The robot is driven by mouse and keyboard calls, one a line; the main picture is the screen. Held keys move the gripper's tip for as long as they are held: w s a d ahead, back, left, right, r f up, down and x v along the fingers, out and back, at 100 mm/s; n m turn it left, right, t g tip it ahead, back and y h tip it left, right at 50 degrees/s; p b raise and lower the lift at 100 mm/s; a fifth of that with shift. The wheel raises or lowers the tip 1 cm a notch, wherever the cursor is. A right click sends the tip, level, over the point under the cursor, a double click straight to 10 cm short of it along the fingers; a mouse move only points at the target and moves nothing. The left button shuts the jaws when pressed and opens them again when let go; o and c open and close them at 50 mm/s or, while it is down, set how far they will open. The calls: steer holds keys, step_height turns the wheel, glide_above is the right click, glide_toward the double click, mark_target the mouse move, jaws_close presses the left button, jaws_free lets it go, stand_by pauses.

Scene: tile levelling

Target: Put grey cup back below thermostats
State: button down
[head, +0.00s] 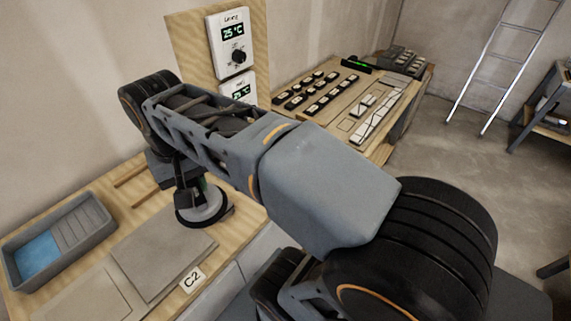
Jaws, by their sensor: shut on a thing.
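Two white thermostats are mounted on a wooden board; the upper one (231,46) shows 25 °C on a green display and has a black dial. The lower thermostat (237,87) is partly hidden behind my arm. My gripper (188,192) points down over the wooden bench, left of and lower than the thermostats. It is shut on the grey cup (208,212), a round suction cup with a pale grey top and dark rim. The grip itself is mostly hidden by the wrist. I cannot tell whether the cup touches the bench.
Grey tiles (165,252) lie on the bench in front of the cup, beside a C2 label (193,279). A grey tray with blue water (92,212) stands at left. A second table (352,115) holds several small blocks. A ladder (500,65) leans at the back right.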

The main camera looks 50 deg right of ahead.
steer(key=s+d+f+m+b, duration=0.15)
steer(key=d+m, duration=0.25)
steer(key=d, duration=0.5)
steer(key=s+d+f+m+b, duration=0.1)
steer(key=d+f+m+b, duration=0.15)
steer(key=d+m, duration=0.45)
steer(key=s+d+f+m+b, duration=0.1)
steer(key=s+d+f+m, duration=0.15)
steer(key=d, duration=0.85)
steer(key=shift+m, duration=0.35)
steer(key=shift+w+d+f+p, duration=0.45)
steer(key=shift+w+d+f, duration=1.35)
steer(key=shift+f, duration=0.4)
steer(key=shift+w+d+f+p, duration=0.45)
steer(key=shift+w+d+f, duration=1.1)
steer(key=shift+w+f, duration=0.5)
steer(key=shift+w+d+f+p, duration=0.45)
steer(key=shift+w+d+f, duration=1.25)
steer(key=shift+f, duration=0.65)
steer(key=shift+f, duration=0.15)
steer(key=c, duration=1)
jaws_free()
steer(key=shift+o, duration=0.2)
